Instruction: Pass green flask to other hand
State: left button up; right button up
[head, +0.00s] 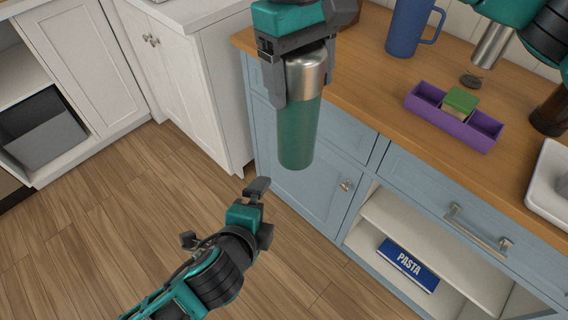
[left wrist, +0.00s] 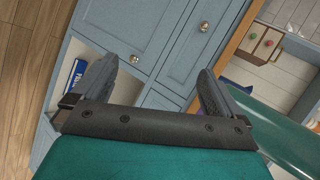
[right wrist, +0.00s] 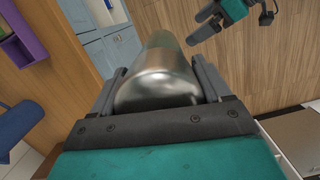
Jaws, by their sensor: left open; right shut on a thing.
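The green flask (head: 298,130) has a metallic top and hangs upright in the head view, in front of the blue cabinet. My right gripper (head: 303,88) is above it, shut around the metallic top. In the right wrist view, the metal end of the flask (right wrist: 158,88) sits between the fingers of that gripper (right wrist: 158,75). My left gripper (head: 263,212) is open and empty, below and left of the flask in the head view. In the left wrist view, the flask (left wrist: 285,135) lies to the right, outside the open fingers of the left gripper (left wrist: 160,82).
The wooden counter (head: 388,88) holds a blue mug (head: 413,27), a purple tray (head: 425,105) with a green-topped block (head: 460,101), and a white tray (head: 550,185). A pasta box (head: 408,265) lies on the open shelf. The wooden floor (head: 100,235) at left is clear.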

pick_arm(q)
notch_tip(320, 180, up, 6)
jog(key=d+r+m+t, duration=0.1)
jog(key=d+m+t, duration=0.15)
jog(key=m, duration=0.65)
jog(key=m+t+h, duration=0.2)
jog(key=m+t, duration=0.2)
jog(key=m, duration=0.6)
send_near(304, 112)
jog(key=w+f, duration=0.3)
jog(key=f, duration=0.2)
jog(key=x, duration=1.2)
jog(key=shift+r, duration=0.15)
jog(key=shift+c, duration=0.4)
jog(key=shift+s+d, duration=0.1)
jog(key=shift+s, duration=0.1)
jog(key=c, duration=1.2)
pick_arm(e)
jog(key=shift+a, duration=0.1)
pick_arm(q)
jog(key=shift+r, duration=0.1)
pick_arm(e)
jog(key=o, duration=1.4)
jog(key=shift+c, duration=0.2)
pick_arm(q)
jog(key=shift+w, duration=0.1)
pick_arm(e)
jog(key=o, duration=0.3)
